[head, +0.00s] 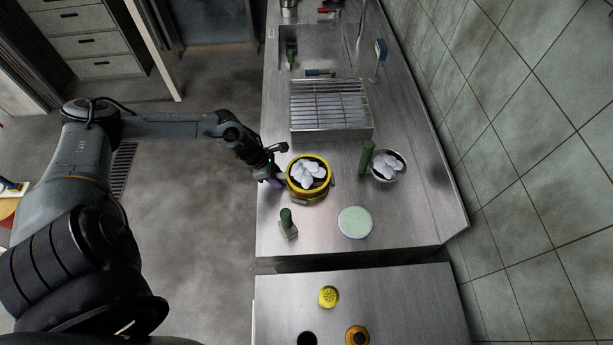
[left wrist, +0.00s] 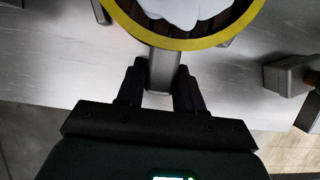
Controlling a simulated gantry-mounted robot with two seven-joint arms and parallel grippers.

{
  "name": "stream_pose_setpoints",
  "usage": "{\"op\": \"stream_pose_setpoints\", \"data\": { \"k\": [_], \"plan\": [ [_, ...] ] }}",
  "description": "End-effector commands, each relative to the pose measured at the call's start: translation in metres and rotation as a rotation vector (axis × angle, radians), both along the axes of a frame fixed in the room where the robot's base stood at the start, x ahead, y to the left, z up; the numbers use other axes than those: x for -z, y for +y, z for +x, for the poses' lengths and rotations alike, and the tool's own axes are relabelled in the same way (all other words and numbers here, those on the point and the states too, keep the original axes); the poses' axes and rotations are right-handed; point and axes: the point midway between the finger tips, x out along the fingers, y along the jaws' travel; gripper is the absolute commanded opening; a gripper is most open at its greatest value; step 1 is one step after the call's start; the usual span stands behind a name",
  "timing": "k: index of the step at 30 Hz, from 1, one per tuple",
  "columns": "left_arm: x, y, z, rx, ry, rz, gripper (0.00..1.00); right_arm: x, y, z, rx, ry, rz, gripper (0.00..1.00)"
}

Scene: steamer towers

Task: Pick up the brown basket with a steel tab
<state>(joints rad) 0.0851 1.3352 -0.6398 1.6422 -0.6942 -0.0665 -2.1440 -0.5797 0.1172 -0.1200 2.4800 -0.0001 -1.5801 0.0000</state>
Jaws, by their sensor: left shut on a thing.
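The round basket (head: 293,187) has a yellow rim and a brownish side, and holds several white pieces. It is at the left edge of the steel counter in the head view. In the left wrist view its yellow rim (left wrist: 190,43) arches across the top, with the steel tab (left wrist: 163,72) sticking out toward me. My left gripper (head: 279,177) is at the basket's left side. Its two dark fingers (left wrist: 160,88) are on both sides of the tab, shut on it. I cannot tell whether the basket is clear of the counter. My right gripper is not in view.
A green-handled tool (head: 287,224) and a pale green disc (head: 355,222) are in front of the basket. A metal bowl (head: 401,173) of white pieces and a green cylinder (head: 366,158) are to the right. A wire rack (head: 330,104) stands behind. A gap separates the nearer counter (head: 410,300).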

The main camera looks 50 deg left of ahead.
Motion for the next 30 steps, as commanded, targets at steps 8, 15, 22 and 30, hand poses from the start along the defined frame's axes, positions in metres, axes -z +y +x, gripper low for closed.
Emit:
{"op": "stream_pose_setpoints", "data": {
  "k": [8, 15, 22, 30],
  "plan": [
    [-0.002, 0.0, 0.001, 0.001, -0.002, 0.0, 0.0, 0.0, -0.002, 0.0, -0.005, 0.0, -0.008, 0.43],
    [-0.017, 0.001, 0.001, 0.002, -0.003, 0.001, 0.0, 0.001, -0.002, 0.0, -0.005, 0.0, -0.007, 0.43],
    [-0.046, -0.007, -0.003, 0.005, -0.001, 0.001, 0.0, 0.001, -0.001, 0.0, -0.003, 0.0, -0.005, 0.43],
    [-0.072, -0.049, -0.02, 0.004, -0.001, 0.0, 0.0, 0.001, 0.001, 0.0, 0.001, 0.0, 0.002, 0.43]
  ]
}}
